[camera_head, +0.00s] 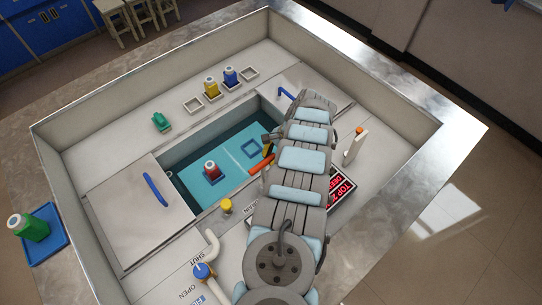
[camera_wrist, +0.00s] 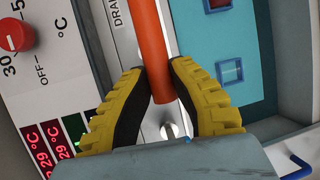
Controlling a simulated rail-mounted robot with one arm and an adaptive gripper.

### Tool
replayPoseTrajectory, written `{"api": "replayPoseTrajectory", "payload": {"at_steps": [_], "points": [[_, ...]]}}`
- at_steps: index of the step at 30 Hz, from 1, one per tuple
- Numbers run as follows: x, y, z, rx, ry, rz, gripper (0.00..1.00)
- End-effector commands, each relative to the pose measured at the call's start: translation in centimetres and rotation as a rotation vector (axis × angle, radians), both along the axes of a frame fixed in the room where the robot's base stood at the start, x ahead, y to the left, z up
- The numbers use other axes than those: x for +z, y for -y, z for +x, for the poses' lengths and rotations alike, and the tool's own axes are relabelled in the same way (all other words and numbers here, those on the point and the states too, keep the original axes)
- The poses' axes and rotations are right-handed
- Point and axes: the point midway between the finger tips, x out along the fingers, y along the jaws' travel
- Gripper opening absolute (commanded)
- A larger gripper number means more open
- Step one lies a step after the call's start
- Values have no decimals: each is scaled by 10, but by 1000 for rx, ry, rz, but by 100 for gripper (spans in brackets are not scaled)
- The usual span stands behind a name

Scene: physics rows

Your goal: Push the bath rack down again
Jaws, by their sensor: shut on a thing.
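The bath (camera_head: 180,155) is an open, dark-walled well in the middle of the counter. The teal rack (camera_head: 236,172) lies inside it below the rim and carries a red bottle (camera_head: 212,170) and an empty square holder (camera_head: 250,148). In the wrist view the teal rack (camera_wrist: 205,82) is at the upper right. My gripper (camera_wrist: 161,88) is shut on an orange handle (camera_wrist: 150,35), with one yellow-and-black finger on each side. In the head view the orange handle (camera_head: 262,164) is at the bath's right edge. My arm hides much of that side, including how the handle joins the rack.
A lid with a blue handle (camera_head: 155,189) lies left of the bath, another blue handle (camera_head: 287,93) at the back right. Yellow (camera_head: 211,89) and blue (camera_head: 231,77) bottles stand behind. A yellow knob (camera_head: 226,205), a valve (camera_head: 203,271) and an orange-tipped post (camera_head: 355,146) stand nearby.

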Motion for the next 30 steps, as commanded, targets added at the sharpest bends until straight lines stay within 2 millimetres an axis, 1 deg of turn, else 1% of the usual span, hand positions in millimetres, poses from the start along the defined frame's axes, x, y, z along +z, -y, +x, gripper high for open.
{"api": "replayPoseTrajectory", "payload": {"at_steps": [1,6,10,16,28,29,30], "points": [[-21,0,0,0,1,-1,0],[-50,-1,0,0,-1,-1,0],[-66,-1,-1,1,-1,0,0],[-76,-1,-1,0,-2,1,0],[-77,0,-1,0,-2,-1,0],[-77,0,-1,0,-2,-1,33],[-77,0,-1,0,-2,-1,44]]}}
